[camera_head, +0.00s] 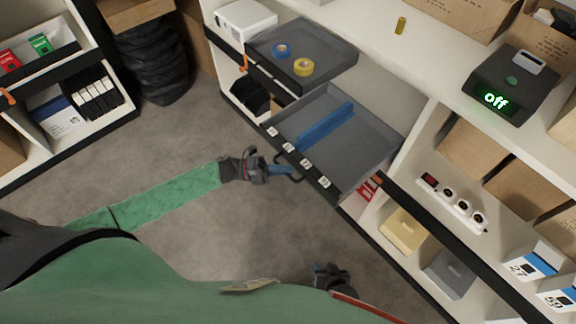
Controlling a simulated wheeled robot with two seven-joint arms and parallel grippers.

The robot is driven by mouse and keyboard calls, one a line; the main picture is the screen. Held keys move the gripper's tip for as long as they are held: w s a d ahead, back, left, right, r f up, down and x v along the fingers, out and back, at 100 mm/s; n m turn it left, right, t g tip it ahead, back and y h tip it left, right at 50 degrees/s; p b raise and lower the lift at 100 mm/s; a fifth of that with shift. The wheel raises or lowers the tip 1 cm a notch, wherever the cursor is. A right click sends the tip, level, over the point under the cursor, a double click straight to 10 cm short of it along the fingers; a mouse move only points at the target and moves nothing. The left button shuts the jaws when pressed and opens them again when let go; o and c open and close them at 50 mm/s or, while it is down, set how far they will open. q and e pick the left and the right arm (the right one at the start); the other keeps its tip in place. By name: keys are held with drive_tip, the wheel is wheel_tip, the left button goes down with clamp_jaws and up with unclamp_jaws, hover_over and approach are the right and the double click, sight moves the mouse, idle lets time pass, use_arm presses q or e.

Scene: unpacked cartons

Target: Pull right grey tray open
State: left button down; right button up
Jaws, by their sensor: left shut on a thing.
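A grey tray (365,158) sticks out from the shelf unit below the white top, with a long blue bar (325,127) lying in it. Several small white labels line its front edge, and a dark looped handle (297,176) is on that front. My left gripper (285,169) reaches in from the left and is shut on the handle. The fingertips partly cover the handle. My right gripper (333,278) is low in the view, below the tray and away from it; its fingers are too small and dark to read.
A second grey tray (325,48), holding blue tape (282,51) and yellow tape (303,67), sits behind the first. A dark device (510,85) reading "off" stands on the white top. Shelves with boxes (405,232) are at the right. The floor (180,235) before the tray is clear.

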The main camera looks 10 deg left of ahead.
use_arm(q)
drive_tip(key=c, duration=1.5)
unclamp_jaws()
drive_tip(key=s+a+f+b, duration=0.1)
drive_tip(key=a, duration=0.6)
drive_tip(key=shift+a, duration=0.35)
